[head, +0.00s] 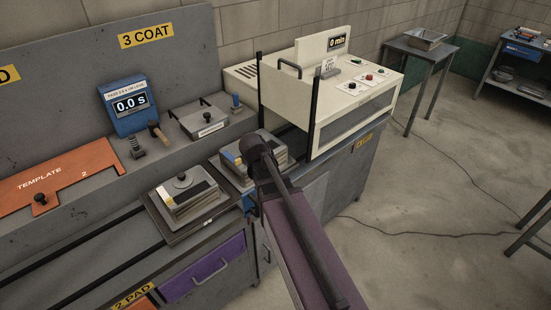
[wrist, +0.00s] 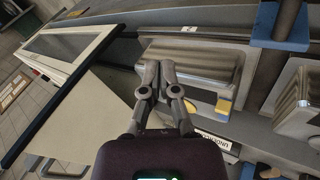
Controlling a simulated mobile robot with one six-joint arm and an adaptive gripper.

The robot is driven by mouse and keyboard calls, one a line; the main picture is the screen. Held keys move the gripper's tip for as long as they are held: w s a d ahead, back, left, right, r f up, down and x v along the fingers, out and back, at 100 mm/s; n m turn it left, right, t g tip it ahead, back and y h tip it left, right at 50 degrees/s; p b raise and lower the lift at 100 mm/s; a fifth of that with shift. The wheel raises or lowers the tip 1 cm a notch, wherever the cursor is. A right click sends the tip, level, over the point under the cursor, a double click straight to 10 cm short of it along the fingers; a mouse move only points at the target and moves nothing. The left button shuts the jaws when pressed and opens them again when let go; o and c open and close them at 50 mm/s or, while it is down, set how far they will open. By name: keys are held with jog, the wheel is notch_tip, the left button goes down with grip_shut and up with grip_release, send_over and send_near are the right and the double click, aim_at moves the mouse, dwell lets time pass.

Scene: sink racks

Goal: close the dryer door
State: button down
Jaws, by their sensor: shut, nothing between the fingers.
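The dryer (head: 350,112) is a cream box with a display reading 0 min, on a grey cabinet right of centre in the head view. Its left end has a cream panel (head: 284,108) between two black upright posts, with a dark handle (head: 290,68) at the top. I cannot tell whether this door is raised or lowered. The wrist view shows a cream panel (wrist: 85,115) with a black edge bar at left. My gripper (wrist: 161,68) is shut and empty, over a ribbed metal block (wrist: 195,65). In the head view my arm hides the fingers.
A block (head: 183,195) on a plate sits on the bench left of my arm. A blue timer (head: 128,104) reading 0.0 s and an orange template (head: 70,180) are further left. A side table (head: 420,48) stands beyond the dryer. Open floor with cables lies at right.

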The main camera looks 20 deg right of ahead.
jog(key=s+a+f+g+y, duration=0.1)
jog(key=s+a+y, duration=0.1)
jog(key=s+a, duration=0.3)
jog(key=s+a+f+m+g+y, duration=0.1)
jog(key=s+a+f+g+y, duration=0.1)
jog(key=s, duration=0.6)
jog(key=a+y, duration=0.1)
jog(key=a, duration=0.1)
jog(key=shift+a, duration=0.35)
jog(key=shift+d, duration=0.1)
